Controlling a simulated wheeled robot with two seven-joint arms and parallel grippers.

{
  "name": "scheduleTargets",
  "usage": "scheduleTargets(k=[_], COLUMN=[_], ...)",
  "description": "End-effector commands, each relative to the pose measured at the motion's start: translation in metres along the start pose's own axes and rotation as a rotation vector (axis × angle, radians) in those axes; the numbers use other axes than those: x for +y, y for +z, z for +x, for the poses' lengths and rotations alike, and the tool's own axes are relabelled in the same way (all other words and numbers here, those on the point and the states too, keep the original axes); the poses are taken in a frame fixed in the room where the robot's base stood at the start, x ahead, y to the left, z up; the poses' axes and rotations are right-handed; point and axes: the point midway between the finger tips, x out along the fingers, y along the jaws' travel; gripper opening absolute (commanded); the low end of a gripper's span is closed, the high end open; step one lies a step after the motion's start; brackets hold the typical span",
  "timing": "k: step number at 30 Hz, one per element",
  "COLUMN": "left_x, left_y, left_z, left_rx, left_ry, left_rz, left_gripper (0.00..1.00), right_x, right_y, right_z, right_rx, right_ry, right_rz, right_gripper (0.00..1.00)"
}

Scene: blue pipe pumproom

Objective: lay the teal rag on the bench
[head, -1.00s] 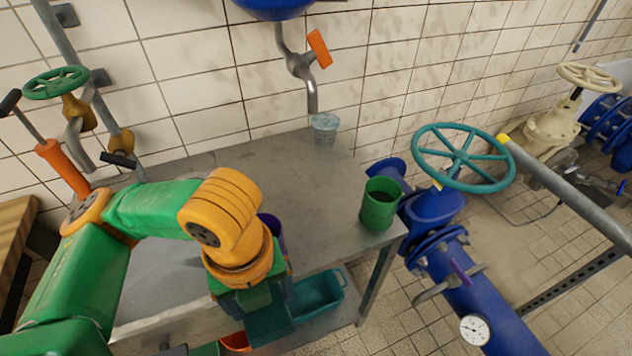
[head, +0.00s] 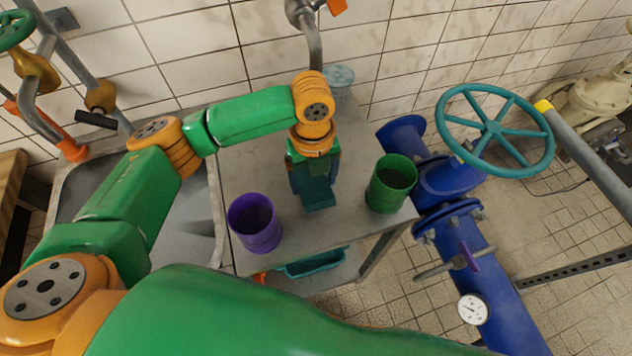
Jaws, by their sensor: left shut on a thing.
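The grey metal bench (head: 262,165) stands against the tiled wall, with a sink basin at its left. My left gripper (head: 319,207) points down over the right part of the bench, between a purple cup and a green cup. It is shut on a dark teal piece, seemingly the teal rag (head: 320,197), which shows only as a small patch at the jaws. Most of the rag is hidden by the gripper and wrist. I cannot tell whether it touches the bench top. My right gripper is not in view.
The purple cup (head: 255,222) stands near the bench's front edge, left of the gripper. The green cup (head: 391,183) stands to its right. A pale blue cup (head: 338,82) is at the back. A teal tray (head: 316,265) sits below. A blue pipe with a teal handwheel (head: 493,130) is at the right.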

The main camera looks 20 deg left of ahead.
Motion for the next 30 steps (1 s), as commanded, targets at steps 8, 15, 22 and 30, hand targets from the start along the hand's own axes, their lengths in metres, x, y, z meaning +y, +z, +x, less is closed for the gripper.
scheduleTargets(k=[8,15,22,30], left_x=[-0.008,-0.008,-0.008,-0.008], left_y=[0.009,0.009,0.009,0.009], left_z=[0.039,0.044,0.047,0.036], left_rx=[0.001,-0.001,-0.001,-0.001], left_ry=[0.002,-0.001,-0.001,-0.003], left_rz=[0.0,0.001,0.0,0.0], left_gripper=[0.26,0.26,1.0,1.0], right_x=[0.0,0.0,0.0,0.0], right_y=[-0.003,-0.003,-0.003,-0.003], right_z=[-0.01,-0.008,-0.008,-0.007], right_rx=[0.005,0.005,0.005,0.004], right_ry=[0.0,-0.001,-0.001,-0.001], right_rz=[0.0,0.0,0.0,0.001], right_gripper=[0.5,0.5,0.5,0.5])
